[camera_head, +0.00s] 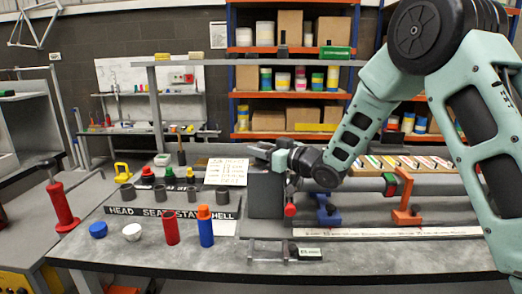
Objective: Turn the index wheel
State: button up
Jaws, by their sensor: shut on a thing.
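My gripper (262,152) reaches in from the right and points left, at the top of a dark grey block (265,198) on the bench. Its jaws are shut on a small grey part at the block's upper edge. That part looks to be the index wheel, but it is small and largely hidden by the jaws and wrist, so its shape and turn angle cannot be made out. A red knob (290,210) shows at the right of the block, below my wrist.
A small clamp (285,252) lies in front.

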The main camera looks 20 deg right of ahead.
jog(key=o, duration=1)
jog(key=shift+r, duration=0.1)
notch_tip(320, 180, up, 10)
jog(key=shift+c, duration=0.3)
